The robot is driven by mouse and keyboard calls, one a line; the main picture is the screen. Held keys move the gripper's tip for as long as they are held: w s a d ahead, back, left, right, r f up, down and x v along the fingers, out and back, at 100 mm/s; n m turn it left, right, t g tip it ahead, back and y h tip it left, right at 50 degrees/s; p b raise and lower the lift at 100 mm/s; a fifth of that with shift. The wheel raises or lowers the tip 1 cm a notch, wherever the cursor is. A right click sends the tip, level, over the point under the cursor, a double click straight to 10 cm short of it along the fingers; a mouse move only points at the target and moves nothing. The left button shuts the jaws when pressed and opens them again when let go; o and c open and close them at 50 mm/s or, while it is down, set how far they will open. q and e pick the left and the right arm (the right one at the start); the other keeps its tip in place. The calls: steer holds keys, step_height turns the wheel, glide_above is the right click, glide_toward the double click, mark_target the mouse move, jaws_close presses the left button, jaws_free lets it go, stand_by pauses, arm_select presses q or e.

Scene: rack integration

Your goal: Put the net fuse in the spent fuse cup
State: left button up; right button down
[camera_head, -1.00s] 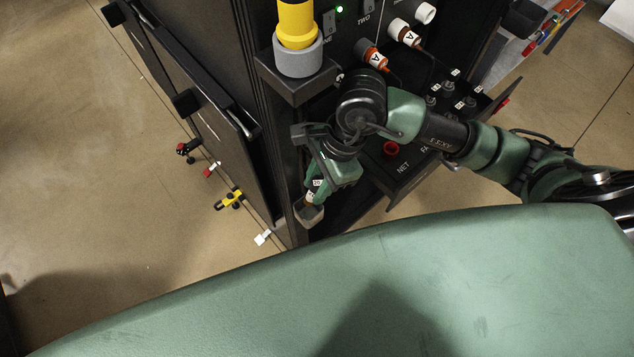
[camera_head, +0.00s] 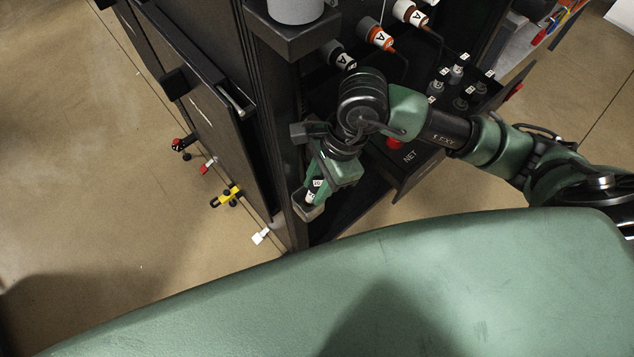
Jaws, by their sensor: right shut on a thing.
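My right gripper (camera_head: 318,186) points down at the lower front corner of the black rack and is shut on a small dark fuse with a white label (camera_head: 316,183). A small grey square cup (camera_head: 306,213) is fixed at the rack's corner directly below the fingers. The fuse's lower end is at the cup's mouth; I cannot tell how deep it sits inside, as the fingers and wrist cover part of it. The drawer marked NET (camera_head: 409,157) stands open to the right, with a red part beside the label. My left gripper is out of view.
The open drawer also holds several grey labelled fuses (camera_head: 456,76). Cable plugs with A labels (camera_head: 380,38) stick out above it. A grey holder (camera_head: 295,8) sits on a shelf above my wrist.

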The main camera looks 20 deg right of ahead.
steer(key=shift+a+h, duration=0.2)
steer(key=shift+h, duration=0.1)
steer(key=c, duration=1)
jaws_free()
steer(key=shift+c, duration=0.2)
steer(key=b+v, duration=0.1)
steer(key=v, duration=0.6)
steer(key=shift+d, duration=0.1)
steer(key=shift+d+r, duration=0.1)
steer(key=shift+r, duration=0.3)
